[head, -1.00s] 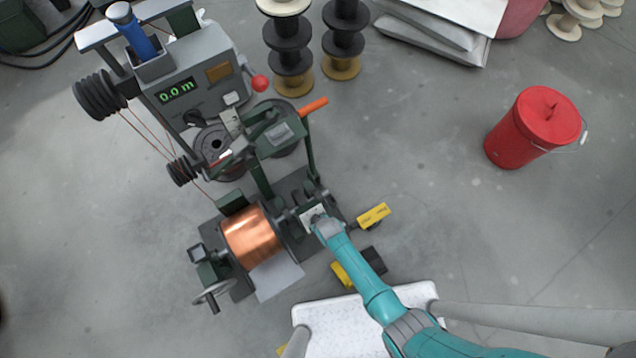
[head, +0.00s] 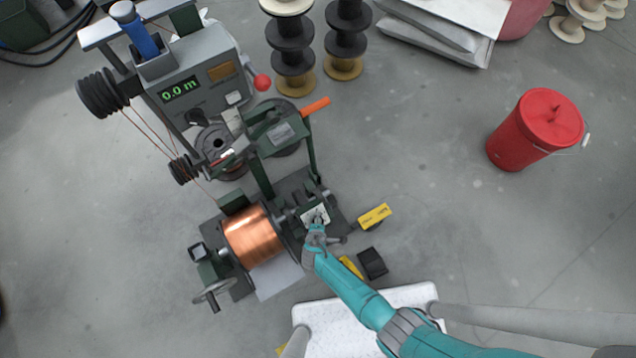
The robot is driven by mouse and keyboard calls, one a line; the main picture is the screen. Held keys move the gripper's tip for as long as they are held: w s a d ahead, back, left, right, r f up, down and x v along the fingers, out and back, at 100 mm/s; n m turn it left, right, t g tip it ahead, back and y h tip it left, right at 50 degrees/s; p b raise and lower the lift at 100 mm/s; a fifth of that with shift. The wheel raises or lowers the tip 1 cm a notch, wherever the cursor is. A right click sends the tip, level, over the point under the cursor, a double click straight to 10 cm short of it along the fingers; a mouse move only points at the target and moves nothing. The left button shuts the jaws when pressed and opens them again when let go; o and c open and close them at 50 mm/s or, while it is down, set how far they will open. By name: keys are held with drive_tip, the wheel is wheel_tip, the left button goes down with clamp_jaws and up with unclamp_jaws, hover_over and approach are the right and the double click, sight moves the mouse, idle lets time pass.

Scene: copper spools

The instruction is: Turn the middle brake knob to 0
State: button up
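The winding machine stands on the floor at left, with a copper-wound spool (head: 252,237) on its lower base. A small whitish plate (head: 315,213) sits on the base just right of the spool. My gripper (head: 317,226) is at the lower edge of this plate, close to it or touching it. The fingers are too small to tell whether they are open or shut. No brake knob can be made out for sure; the gripper may hide one.
A hand wheel (head: 212,292) is at the machine's lower left. A yellow block (head: 374,215) and a black pedal-like block (head: 373,263) lie right of the base. A red bucket (head: 540,130) stands at right. The floor between is clear.

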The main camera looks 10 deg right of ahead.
drive_tip(key=shift+s+n+t, duration=0.1)
drive_tip(key=shift+n+t, duration=0.2)
drive_tip(key=shift+n, duration=0.5)
drive_tip(key=shift+f, duration=0.1)
drive_tip(key=o, duration=1.1)
drive_tip(key=v, duration=1.2)
drive_tip(key=shift+a, duration=0.15)
